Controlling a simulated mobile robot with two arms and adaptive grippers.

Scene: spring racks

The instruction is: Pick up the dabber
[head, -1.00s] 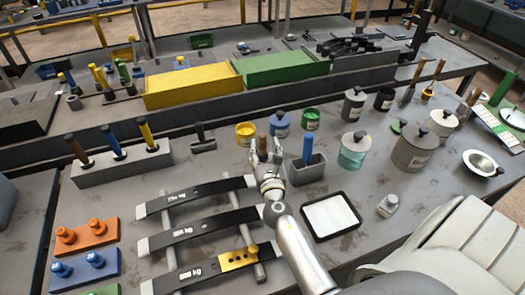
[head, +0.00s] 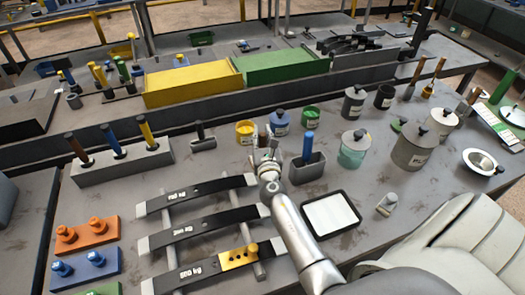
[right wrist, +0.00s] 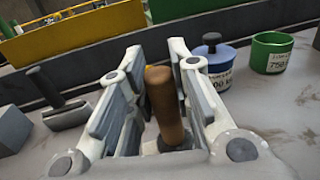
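An upright tool with a brown handle, which I take to be the dabber (right wrist: 165,105), stands between the fingers of my right gripper (right wrist: 160,100) in the right wrist view. The fingers are open, one on each side of the handle, with a clear gap on the left side. The tool's lower end is hidden by the gripper. In the head view my right gripper (head: 267,150) is left of a grey holder (head: 307,170) with a blue-handled tool (head: 308,146), and it mostly hides the brown handle. My left gripper is not in view.
A yellow tin (head: 245,133), a blue lidded pot (head: 280,122) and a green tin (head: 310,118) stand behind the gripper. Dark leaf springs (head: 205,223) lie on a rack at front left. A white tray (head: 330,214) lies at front right.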

